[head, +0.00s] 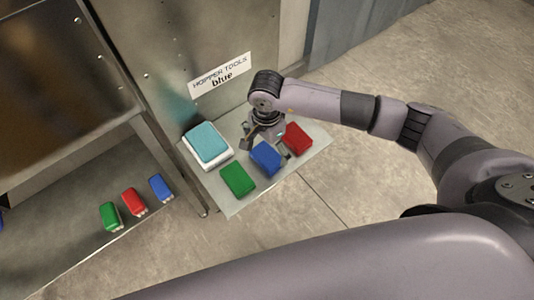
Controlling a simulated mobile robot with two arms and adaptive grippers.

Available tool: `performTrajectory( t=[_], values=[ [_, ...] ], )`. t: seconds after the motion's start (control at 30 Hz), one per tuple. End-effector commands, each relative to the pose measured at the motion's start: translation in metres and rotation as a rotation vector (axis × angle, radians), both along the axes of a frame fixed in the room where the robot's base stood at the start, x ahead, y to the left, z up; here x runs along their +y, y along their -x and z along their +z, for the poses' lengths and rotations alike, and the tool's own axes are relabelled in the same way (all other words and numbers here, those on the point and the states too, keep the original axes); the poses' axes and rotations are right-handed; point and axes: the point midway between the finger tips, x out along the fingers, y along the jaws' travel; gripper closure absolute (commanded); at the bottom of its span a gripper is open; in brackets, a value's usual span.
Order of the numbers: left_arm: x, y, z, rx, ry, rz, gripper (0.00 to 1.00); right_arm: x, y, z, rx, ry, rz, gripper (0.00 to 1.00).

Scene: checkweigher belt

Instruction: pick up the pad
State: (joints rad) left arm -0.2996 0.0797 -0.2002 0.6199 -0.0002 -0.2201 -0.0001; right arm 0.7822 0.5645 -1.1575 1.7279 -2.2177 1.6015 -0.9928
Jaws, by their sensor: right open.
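Flat blocks in green (238,181), blue (266,158) and red (297,140) lie in a slanting row on a light metal shelf (238,208). A teal pad-like block (207,143) lies on a white base (223,162) at the shelf's left end. I cannot tell for certain which of these is the pad. My right gripper (265,144) is open above the shelf, right over the far edge of the blue block, with the red one to its right. Its fingers partly hide the blue block's far side; contact cannot be told. My left gripper is out of view.
On a lower metal surface (65,235) at left stand green (110,215), red (133,201) and blue (160,187) pieces with pale undersides. A metal post separates the two surfaces.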

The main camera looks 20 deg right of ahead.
Motion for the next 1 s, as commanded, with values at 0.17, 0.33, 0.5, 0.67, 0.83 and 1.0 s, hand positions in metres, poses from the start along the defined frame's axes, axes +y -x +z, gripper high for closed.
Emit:
performTrajectory(
  t=[0.17, 0.33, 0.5, 0.67, 0.83, 1.0],
  values=[
    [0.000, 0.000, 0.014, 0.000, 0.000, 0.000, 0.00, -0.001, -0.001, -0.013, 0.005, 0.000, -0.001, 0.00],
    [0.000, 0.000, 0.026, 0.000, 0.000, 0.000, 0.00, -0.002, -0.004, -0.038, 0.004, 0.000, -0.001, 0.00],
    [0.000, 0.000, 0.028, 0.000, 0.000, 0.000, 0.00, -0.002, -0.005, -0.052, 0.000, -0.001, 0.000, 0.00],
    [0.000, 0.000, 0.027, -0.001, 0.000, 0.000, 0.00, -0.002, -0.005, -0.053, 0.000, -0.001, 0.001, 0.00],
    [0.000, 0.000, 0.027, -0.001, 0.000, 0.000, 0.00, -0.002, -0.005, -0.053, 0.000, -0.001, 0.000, 0.08],
    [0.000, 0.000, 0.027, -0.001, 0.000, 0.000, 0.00, -0.002, -0.005, -0.053, 0.000, -0.001, 0.000, 0.19]
  ],
)
